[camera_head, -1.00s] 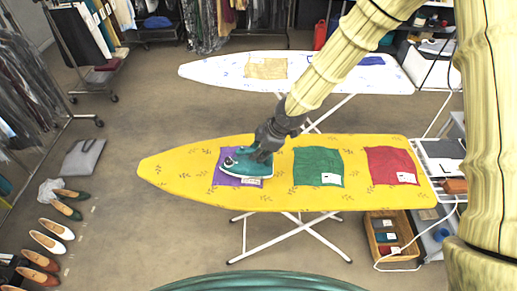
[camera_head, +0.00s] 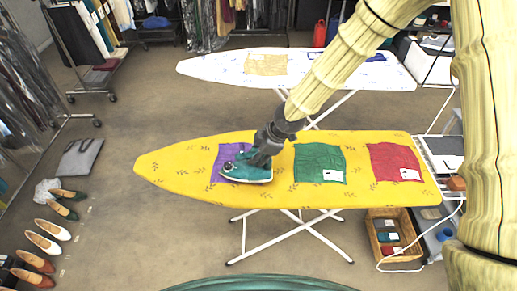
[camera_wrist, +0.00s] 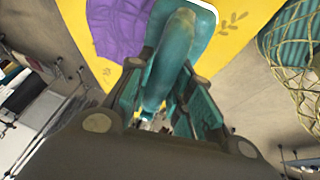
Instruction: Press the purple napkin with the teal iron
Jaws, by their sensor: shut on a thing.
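The purple napkin (camera_head: 229,155) lies on the yellow ironing board (camera_head: 165,165), left of its middle. The teal iron (camera_head: 247,172) sits over the napkin's lower right part and covers much of it, with its tip toward the left. My gripper (camera_head: 262,154) is shut on the iron's handle from above. In the wrist view, the fingers are on both sides of the teal handle (camera_wrist: 172,60), and the wrinkled purple napkin (camera_wrist: 120,27) shows beside the iron. The iron's soleplate is hidden, so I cannot tell how firmly it touches the cloth.
A green napkin (camera_head: 320,160) and a red napkin (camera_head: 393,158), both with white tags, lie to the right on the same board. A white ironing board (camera_head: 215,68) stands behind. A basket (camera_head: 376,232) is below. Shoes (camera_head: 42,243) stand on the floor at left.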

